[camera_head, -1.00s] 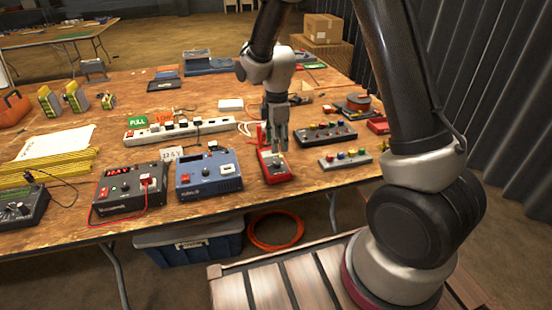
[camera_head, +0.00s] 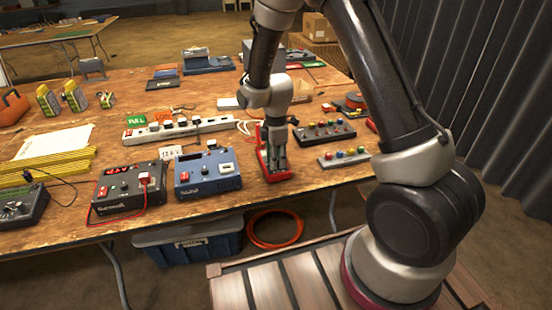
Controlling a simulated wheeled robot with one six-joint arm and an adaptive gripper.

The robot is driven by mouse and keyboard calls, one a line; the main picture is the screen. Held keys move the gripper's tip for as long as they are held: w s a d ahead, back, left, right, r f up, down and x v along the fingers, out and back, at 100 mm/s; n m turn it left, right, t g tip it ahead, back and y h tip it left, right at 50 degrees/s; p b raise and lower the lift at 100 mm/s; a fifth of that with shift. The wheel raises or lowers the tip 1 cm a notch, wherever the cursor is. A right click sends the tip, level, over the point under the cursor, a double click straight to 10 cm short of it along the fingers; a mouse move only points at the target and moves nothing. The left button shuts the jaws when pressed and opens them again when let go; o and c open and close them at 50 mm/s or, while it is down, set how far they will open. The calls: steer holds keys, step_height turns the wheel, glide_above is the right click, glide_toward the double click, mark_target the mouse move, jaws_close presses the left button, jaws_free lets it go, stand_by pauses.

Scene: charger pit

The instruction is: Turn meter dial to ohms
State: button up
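A red-cased meter (camera_head: 264,168) lies near the front edge of the wooden table, right of the blue box. My gripper (camera_head: 277,169) points down over it, with its fingertips at or just above the meter's face. The gripper covers most of that face, so the dial and its setting are hidden. The gap between the fingers is too small to read, and I cannot tell whether they touch the dial.
A blue box (camera_head: 208,178) stands left of the meter, and a dark box with a red display (camera_head: 125,192) farther left. A black panel with coloured knobs (camera_head: 325,133) and a grey button box (camera_head: 344,158) lie to the right. A white power strip (camera_head: 190,128) lies behind.

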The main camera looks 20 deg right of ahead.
jaws_close()
steer(key=shift+m, duration=0.3)
steer(key=m, duration=1.1)
steer(key=shift+m, duration=0.3)
steer(key=m, duration=1.1)
steer(key=shift+m, duration=0.3)
